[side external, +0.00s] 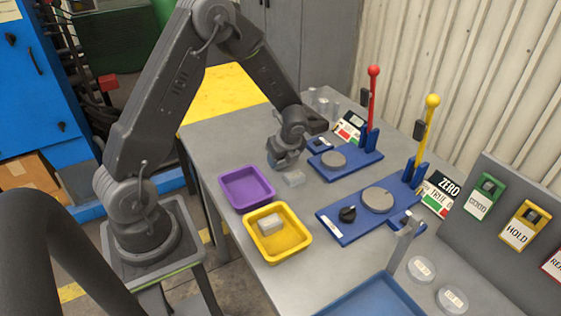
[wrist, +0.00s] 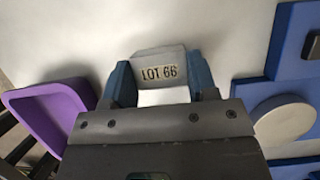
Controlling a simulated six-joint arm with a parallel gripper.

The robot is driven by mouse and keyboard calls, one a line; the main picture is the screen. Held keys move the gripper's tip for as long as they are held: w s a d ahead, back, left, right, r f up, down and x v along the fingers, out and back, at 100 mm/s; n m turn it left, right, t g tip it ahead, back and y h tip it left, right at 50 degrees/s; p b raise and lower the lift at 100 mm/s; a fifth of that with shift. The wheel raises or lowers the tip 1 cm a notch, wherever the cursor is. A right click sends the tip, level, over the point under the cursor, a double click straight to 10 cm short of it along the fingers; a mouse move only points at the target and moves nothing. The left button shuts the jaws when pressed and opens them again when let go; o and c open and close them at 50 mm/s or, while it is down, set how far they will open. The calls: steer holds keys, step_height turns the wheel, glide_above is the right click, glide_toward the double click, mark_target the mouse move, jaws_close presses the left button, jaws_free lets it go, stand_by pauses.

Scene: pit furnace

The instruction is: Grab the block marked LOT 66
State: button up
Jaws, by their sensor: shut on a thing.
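The block marked LOT 66 (wrist: 160,72) is a small grey block, its label facing the camera in the wrist view. My gripper (wrist: 160,82) has its two blue fingers on either side of the block and is shut on it. In the side view, the block (side external: 293,179) is a pale shape at the table surface, just below and right of my gripper (side external: 288,166). I cannot tell whether it touches the table.
A purple tray (side external: 224,192) and a yellow tray (side external: 250,246) holding another grey block (side external: 270,224) stand left of and in front of the gripper. Blue fixtures with a red lever (side external: 372,95) and a yellow lever (side external: 427,130) stand to the right. A blue tray (side external: 345,306) is at the front.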

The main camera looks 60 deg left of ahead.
steer(key=shift+c, duration=0.6)
steer(key=shift+r, duration=0.1)
